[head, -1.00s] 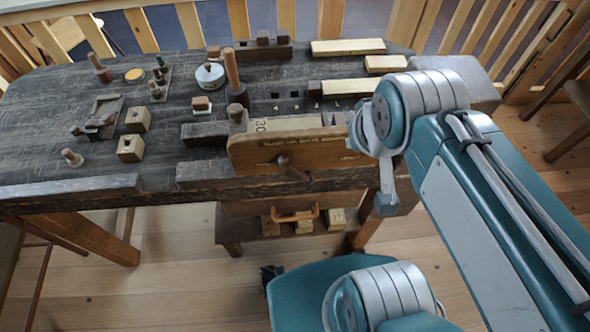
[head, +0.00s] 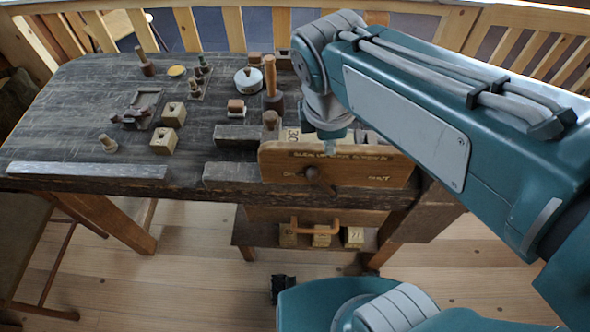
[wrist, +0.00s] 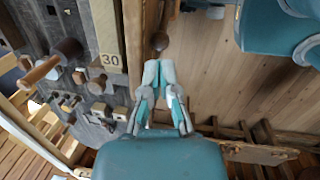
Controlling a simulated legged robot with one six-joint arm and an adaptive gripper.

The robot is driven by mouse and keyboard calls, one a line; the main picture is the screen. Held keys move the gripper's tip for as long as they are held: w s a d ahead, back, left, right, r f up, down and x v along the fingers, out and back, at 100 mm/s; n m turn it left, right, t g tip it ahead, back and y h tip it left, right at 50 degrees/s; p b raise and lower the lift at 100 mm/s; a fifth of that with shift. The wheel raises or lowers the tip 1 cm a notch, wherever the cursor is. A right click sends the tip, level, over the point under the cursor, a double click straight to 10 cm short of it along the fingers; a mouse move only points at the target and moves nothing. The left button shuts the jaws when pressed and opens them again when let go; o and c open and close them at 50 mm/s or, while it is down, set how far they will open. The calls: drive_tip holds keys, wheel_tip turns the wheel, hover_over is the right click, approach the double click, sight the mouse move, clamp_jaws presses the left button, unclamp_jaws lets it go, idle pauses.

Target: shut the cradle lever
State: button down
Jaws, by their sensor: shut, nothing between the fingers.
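My gripper (wrist: 159,68) is shut and empty in the wrist view, its fingertips close together. In the head view my arm hides most of it over the front of the bench. A dark turning handle (head: 318,178) sits on the front of the lettered wooden board (head: 280,165); its round knob (wrist: 160,41) shows just beyond my fingertips in the wrist view, and I cannot tell whether they touch. A small dark frame with knobs (head: 137,113) lies on the bench at left, well away from my gripper. I cannot tell for certain which is the cradle lever.
The dark workbench (head: 70,130) carries several turned pieces, pale holed blocks (head: 164,141), a round lidded tin (head: 248,79) and a tall wooden-handled tool (head: 270,80). A block marked 30 (wrist: 108,50) stands behind the board. A shelf with blocks (head: 321,236) is below.

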sight(323, 184)
drive_tip(key=a+f+n+g+h, duration=0.1)
drive_tip(key=a+f+n+h, duration=0.2)
drive_tip(key=a+n, duration=1)
drive_tip(key=n+h, duration=0.1)
drive_tip(key=n, duration=0.6)
drive_tip(key=shift+w+a, duration=0.4)
drive_tip(key=shift+f, duration=0.15)
drive_tip(key=d+f, duration=0.7)
drive_tip(key=f, duration=0.1)
drive_tip(key=shift+w+d+f, duration=0.15)
drive_tip(key=shift+w+d, duration=0.05)
drive_tip(key=shift+w, duration=0.2)
drive_tip(key=shift+d, duration=0.5)
drive_tip(key=shift+a, duration=0.15)
